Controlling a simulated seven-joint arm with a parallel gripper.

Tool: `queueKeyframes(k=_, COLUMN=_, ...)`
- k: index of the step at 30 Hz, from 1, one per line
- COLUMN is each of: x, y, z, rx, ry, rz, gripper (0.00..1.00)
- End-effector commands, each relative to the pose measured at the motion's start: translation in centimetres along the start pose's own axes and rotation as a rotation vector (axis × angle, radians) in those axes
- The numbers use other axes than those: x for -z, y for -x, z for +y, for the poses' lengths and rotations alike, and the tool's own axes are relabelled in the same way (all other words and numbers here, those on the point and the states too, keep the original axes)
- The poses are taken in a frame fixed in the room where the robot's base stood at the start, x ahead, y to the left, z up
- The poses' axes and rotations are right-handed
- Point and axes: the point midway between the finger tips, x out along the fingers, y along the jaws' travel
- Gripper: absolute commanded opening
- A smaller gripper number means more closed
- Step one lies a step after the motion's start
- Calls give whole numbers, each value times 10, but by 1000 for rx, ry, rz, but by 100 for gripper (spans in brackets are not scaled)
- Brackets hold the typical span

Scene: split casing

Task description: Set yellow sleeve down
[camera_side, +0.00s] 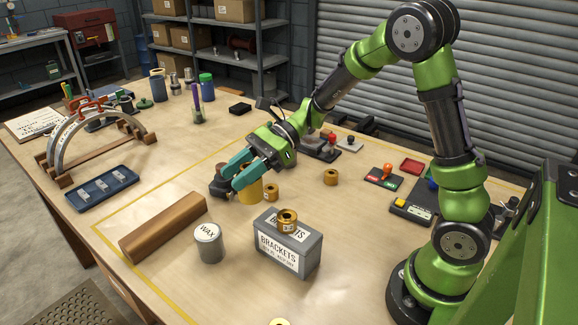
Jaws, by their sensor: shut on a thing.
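My gripper (233,181) has teal fingers and reaches in from the right over the middle of the table. It is shut on a yellow sleeve (251,190), a short upright cylinder partly hidden by the fingers. I cannot tell whether the sleeve's lower end touches the table. A small brass ring (271,192) stands just right of it. A dark object (217,187) shows just left of the fingers, partly hidden.
A grey BRACKETS box (288,250) with a brass ring (287,220) on top, a WAX can (209,243) and a brown half-round bar (163,227) stand in front. Another brass ring (331,177) lies right. Bare table (375,255) shows right of the box.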

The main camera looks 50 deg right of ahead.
Motion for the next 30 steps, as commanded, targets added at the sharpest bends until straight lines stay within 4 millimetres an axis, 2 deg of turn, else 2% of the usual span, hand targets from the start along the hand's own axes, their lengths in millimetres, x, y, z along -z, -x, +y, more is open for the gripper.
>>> queueKeyframes(k=1, x=-3, y=13, z=-6, rx=47, ry=-15, rz=-5, gripper=0)
queueKeyframes(k=6, x=-4, y=48, z=-20, rx=164, ry=-63, rz=-6, gripper=0)
queueKeyframes(k=14, x=-2, y=86, z=-27, rx=265, ry=-108, rz=-6, gripper=0)
queueKeyframes(k=23, x=25, y=82, z=-5, rx=126, ry=-56, rz=-5, gripper=0)
queueKeyframes(k=30, x=56, y=78, z=26, rx=-76, ry=24, rz=-7, gripper=0)
